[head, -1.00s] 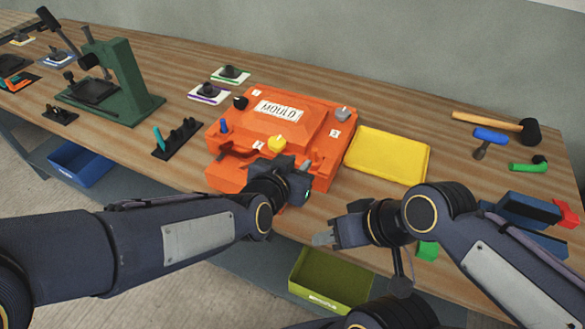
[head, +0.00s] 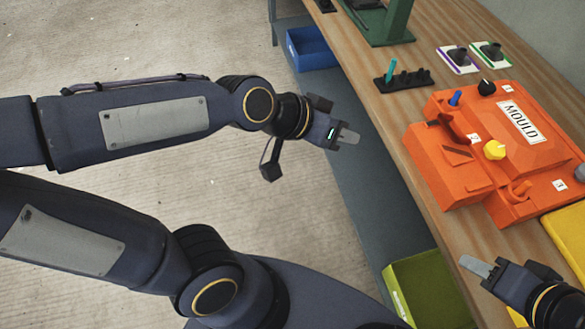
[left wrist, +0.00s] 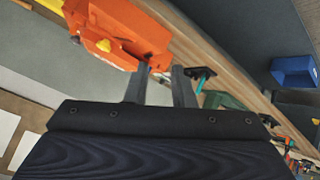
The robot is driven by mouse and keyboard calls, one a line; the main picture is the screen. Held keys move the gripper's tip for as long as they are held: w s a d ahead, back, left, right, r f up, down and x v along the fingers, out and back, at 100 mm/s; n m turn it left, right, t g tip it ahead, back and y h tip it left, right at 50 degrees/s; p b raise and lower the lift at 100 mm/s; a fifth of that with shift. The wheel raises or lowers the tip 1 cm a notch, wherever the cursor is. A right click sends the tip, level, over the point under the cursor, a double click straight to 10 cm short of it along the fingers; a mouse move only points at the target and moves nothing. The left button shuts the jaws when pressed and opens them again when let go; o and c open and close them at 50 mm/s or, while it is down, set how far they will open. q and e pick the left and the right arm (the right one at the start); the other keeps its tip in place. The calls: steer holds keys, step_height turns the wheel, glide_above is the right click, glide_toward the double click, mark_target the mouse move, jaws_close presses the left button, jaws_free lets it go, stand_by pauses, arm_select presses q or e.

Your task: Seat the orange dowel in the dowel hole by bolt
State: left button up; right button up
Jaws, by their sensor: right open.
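The orange mould (head: 535,150) lies on the bench at the right of the head view. A short orange peg (head: 521,187), which looks like the orange dowel, stands tilted or upright at its near right part. I cannot tell how deep it sits, and I cannot make out the hole by the bolt. My left gripper (head: 347,135) is off the bench, over the floor, left of the mould. Its fingers (left wrist: 162,88) are apart and empty in the left wrist view, where the mould (left wrist: 120,35) also shows. My right gripper (head: 477,266) is open at the bench's front edge, below the mould.
The mould carries a blue peg (head: 455,98), a yellow knob (head: 494,150) and a black knob (head: 486,88). A black rack (head: 408,82) holds a teal peg (head: 390,70). A yellow tray (head: 570,235) lies right of the mould. Green (head: 425,290) and blue (head: 310,47) bins sit below the bench.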

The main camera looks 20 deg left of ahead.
arm_select(q)
steer(key=s+a+f+n+y, duration=0.1)
steer(key=s+a+f+n, duration=0.1)
steer(key=s+a, duration=0.3)
steer(key=s+a+f+n+g+y, duration=0.1)
steer(key=s+a+f+n+y, duration=0.1)
steer(key=s+a, duration=0.4)
steer(key=shift+s+a+n+g, duration=0.15)
steer(key=shift+s+n+g, duration=0.15)
steer(key=shift+s, duration=0.4)
